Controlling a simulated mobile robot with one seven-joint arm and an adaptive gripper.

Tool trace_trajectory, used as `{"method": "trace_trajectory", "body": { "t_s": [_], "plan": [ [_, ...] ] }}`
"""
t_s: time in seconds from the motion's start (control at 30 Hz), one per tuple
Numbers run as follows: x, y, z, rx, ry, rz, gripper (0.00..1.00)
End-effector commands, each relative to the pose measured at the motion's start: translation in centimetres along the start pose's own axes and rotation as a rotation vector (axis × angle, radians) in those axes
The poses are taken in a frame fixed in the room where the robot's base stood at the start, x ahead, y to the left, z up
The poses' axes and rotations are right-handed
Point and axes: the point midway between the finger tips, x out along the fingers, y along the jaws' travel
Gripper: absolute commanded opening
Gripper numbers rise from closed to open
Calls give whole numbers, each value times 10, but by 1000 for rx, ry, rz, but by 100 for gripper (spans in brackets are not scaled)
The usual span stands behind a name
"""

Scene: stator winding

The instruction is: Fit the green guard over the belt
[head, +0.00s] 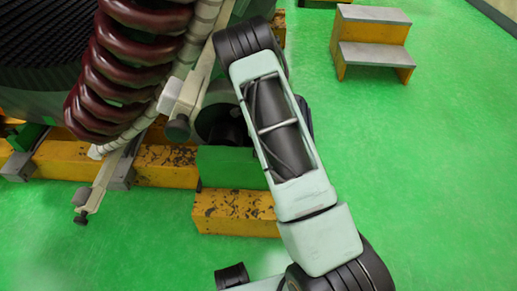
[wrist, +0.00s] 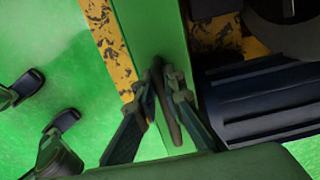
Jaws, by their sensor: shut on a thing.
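The green guard (head: 233,167) shows in the head view as a green box-like panel just left of my arm, above a yellow beam. In the wrist view the green guard (wrist: 160,30) runs up the middle of the picture. My gripper (wrist: 161,78) is shut on a thin brown bar (wrist: 170,118) that stands out from the guard's face and looks like its handle. A dark ribbed surface, which looks like the belt (wrist: 265,97), lies right of the guard in the wrist view. I cannot tell how far the guard covers it. My arm hides the gripper in the head view.
A large machine with dark red coils (head: 120,80) and a white wrapped tube (head: 196,30) stands at the left. Worn yellow beams (head: 160,165) lie under it. A yellow step stool (head: 373,40) stands at the upper right. The green floor (head: 440,170) at the right is clear.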

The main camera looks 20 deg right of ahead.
Motion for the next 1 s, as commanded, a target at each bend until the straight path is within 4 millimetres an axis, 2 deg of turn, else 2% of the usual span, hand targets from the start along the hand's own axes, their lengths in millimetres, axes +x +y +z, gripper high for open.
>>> {"method": "trace_trajectory", "body": {
  "t_s": [0.2, 0.23, 0.4, 0.67, 0.77, 0.87, 1.0],
  "plan": [
    [2, -1, 0, 0, -1, -3, 0],
    [1, -2, 0, 0, -1, -3, 11],
    [2, -1, 0, 0, -1, -2, 29],
    [4, 1, 0, 0, 0, 2, 29],
    [-2, 0, 0, 0, 0, 0, 29],
    [-16, -1, 0, 0, -1, -2, 29],
    [-45, -1, 1, -1, -2, -5, 29]
  ]
}}
